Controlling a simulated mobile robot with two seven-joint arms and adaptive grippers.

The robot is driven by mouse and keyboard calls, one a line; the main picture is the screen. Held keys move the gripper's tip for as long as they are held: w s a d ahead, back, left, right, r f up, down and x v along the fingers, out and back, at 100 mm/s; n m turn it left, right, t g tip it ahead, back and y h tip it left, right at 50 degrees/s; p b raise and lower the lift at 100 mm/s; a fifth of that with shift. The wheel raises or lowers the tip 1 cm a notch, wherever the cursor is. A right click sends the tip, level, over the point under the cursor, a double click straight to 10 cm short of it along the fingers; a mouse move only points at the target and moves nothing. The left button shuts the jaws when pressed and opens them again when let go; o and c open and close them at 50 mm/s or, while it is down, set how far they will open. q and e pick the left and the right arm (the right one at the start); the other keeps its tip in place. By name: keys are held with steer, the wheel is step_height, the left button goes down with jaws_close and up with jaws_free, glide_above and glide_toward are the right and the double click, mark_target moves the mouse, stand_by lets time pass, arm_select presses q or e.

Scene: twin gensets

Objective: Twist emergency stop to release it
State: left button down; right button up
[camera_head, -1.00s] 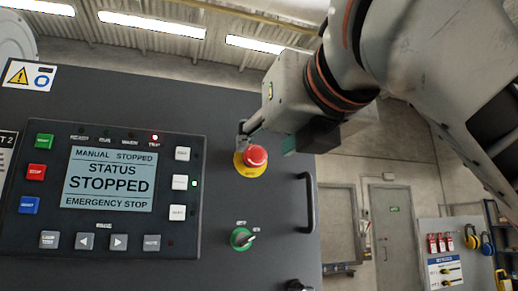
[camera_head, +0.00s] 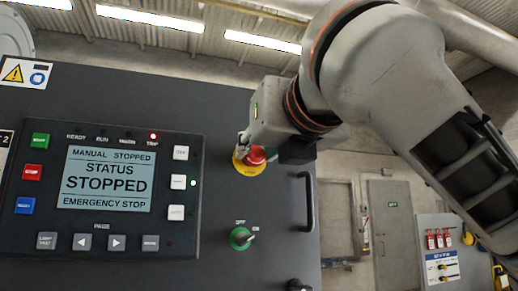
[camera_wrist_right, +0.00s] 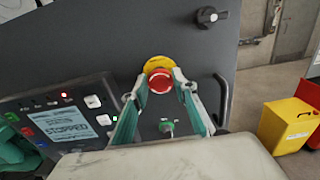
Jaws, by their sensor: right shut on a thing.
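The emergency stop is a red mushroom button (camera_head: 256,156) on a yellow round plate (camera_head: 248,168), mounted on the dark panel right of the controller. In the right wrist view the red button (camera_wrist_right: 160,82) sits between the two fingertips of my right gripper (camera_wrist_right: 160,86), which is shut on it. In the head view the right gripper (camera_head: 258,150) comes in from the upper right and partly covers the button. The controller screen (camera_head: 109,180) reads "MANUAL STOPPED", "STATUS STOPPED" and "EMERGENCY STOP". A red lamp by "TRIP" is lit. My left gripper is not in view.
A green selector switch (camera_head: 241,238) is below the button, and a black door handle (camera_head: 306,202) is to its right. A black knob (camera_wrist_right: 207,17) shows in the wrist view. A yellow box (camera_wrist_right: 289,125) stands on the floor beyond the panel's edge.

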steer(key=shift+m, duration=0.3)
steer(key=m+b, duration=0.1)
steer(key=m, duration=0.2)
steer(key=shift+d, duration=0.1)
steer(key=m, duration=0.3)
steer(key=shift+b, duration=0.4)
steer(key=shift+m, duration=0.5)
steer(key=o, duration=1.1)
